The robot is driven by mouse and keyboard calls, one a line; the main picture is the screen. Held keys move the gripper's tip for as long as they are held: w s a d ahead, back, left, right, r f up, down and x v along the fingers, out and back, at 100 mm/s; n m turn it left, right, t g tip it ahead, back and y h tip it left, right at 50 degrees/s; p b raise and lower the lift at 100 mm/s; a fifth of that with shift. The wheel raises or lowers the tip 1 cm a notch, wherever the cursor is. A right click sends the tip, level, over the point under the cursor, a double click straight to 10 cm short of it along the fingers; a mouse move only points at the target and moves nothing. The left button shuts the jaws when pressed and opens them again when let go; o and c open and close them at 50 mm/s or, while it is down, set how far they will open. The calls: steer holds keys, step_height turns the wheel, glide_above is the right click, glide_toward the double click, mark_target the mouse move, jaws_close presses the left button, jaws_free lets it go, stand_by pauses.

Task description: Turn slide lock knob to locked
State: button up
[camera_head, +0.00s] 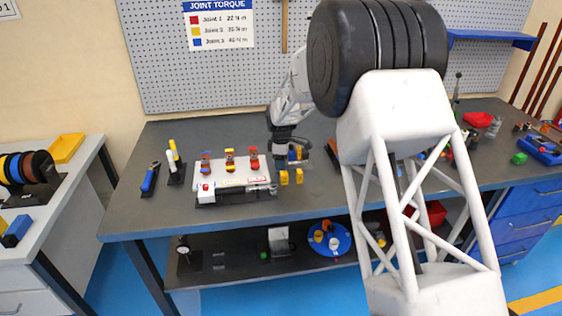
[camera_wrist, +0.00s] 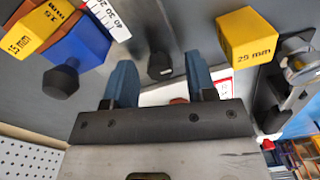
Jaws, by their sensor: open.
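My gripper (camera_head: 293,155) is over the middle of the workbench, right of a white board. In the wrist view its two blue fingers (camera_wrist: 160,62) are apart. A dark knob (camera_wrist: 160,67) appears between them; I cannot tell whether they touch it. Another dark knob (camera_wrist: 61,81) sticks out of a blue block (camera_wrist: 80,45) at upper left, beside a white scale (camera_wrist: 108,16). I cannot tell which knob is the slide lock, nor read a locked mark. A yellow block (camera_wrist: 38,26) marked 15 mm and a yellow block (camera_wrist: 247,38) marked 25 mm stand nearby.
The white board (camera_head: 215,183) with red, yellow and blue marked pieces lies left of my gripper. Two yellow blocks (camera_head: 285,178) show just in front of it. A dark device (camera_wrist: 298,65) is close at right in the wrist view. Bench surface (camera_head: 140,215) is bare at front left.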

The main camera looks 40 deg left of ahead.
steer(key=c, duration=0.9)
steer(key=shift+m, duration=0.4)
steer(key=m, duration=0.8)
steer(key=shift+m, duration=0.4)
steer(key=m, duration=0.4)
steer(key=shift+m, duration=2.2)
